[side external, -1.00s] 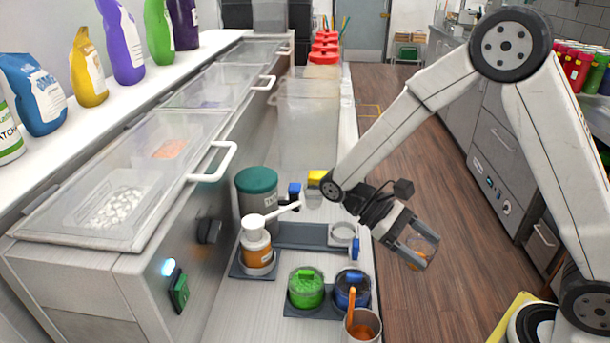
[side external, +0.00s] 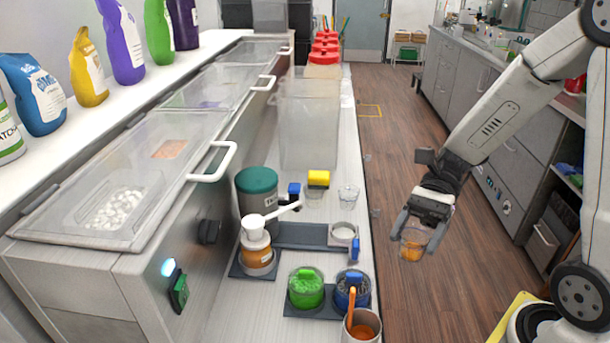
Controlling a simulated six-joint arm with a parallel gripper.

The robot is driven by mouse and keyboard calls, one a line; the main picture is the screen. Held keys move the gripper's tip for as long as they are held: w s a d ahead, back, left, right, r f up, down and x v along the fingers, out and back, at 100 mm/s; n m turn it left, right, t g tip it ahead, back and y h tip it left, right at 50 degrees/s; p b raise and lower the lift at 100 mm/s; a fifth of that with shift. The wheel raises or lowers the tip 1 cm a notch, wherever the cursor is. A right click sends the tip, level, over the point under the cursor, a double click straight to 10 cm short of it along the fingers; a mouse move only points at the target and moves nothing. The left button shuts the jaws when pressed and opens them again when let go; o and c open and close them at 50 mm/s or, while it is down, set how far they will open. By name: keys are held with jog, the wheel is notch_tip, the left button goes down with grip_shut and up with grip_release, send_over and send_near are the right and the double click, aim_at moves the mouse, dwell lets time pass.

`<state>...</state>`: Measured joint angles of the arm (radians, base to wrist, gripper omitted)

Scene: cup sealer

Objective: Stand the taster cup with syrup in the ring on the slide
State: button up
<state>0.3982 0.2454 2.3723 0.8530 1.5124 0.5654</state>
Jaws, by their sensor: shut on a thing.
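My gripper (side external: 418,228) is shut on a small clear taster cup (side external: 413,246) with orange-brown syrup in its bottom. The cup looks nearly upright and hangs over the wooden floor side, right of the counter's edge. The pale ring (side external: 343,232) sits at the right end of the dark slide (side external: 300,235) on the counter, to the left of my gripper. The ring looks empty. A blue part (side external: 355,249) stands at the slide's right end, just in front of the ring.
A syrup pump bottle (side external: 257,250) stands left of the slide. Green (side external: 306,290) and blue (side external: 352,290) lidded pots and a metal cup with an orange stick (side external: 362,326) stand in front.

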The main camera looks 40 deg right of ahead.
jog(key=w+d+r+m+t, duration=0.3)
jog(key=w+m+t, duration=0.1)
jog(key=m+t, duration=0.3)
jog(key=shift+d+r+t+h, duration=0.2)
jog(key=shift+t+h, duration=0.2)
jog(key=shift+t, duration=0.4)
jog(key=w+f, duration=0.2)
jog(key=w, duration=0.2)
jog(key=w+f, duration=0.3)
jog(key=w, duration=0.1)
jog(key=w+f, duration=0.3)
jog(key=w, duration=0.1)
jog(key=shift+w+a+f, duration=0.2)
jog(key=shift+w+a, duration=0.05)
jog(key=shift+w+f, duration=0.4)
jog(key=shift+f, duration=0.05)
